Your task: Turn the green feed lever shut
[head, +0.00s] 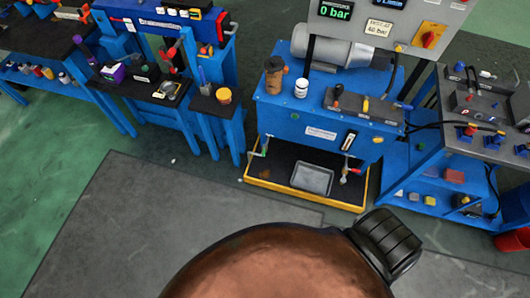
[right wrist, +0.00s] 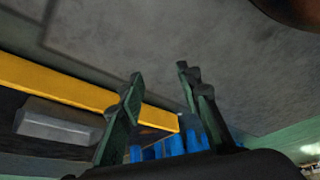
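In the head view, a small valve lever that looks green (head: 265,146) sticks out low at the left front of the blue power unit (head: 290,119). It is too small to tell its exact angle. A second small valve with a red part (head: 351,172) sits at the right front. My right gripper shows in the right wrist view (right wrist: 160,72), its two fingers apart with only grey floor between the tips. No lever can be made out near them in that view. My left gripper is not in view.
A yellow-edged black drip base (head: 305,199) holds a grey pan (head: 312,179); the yellow edge also shows in the right wrist view (right wrist: 60,85). Blue benches stand left (head: 118,95) and right (head: 400,186). The gauge panel reads 0 bar.

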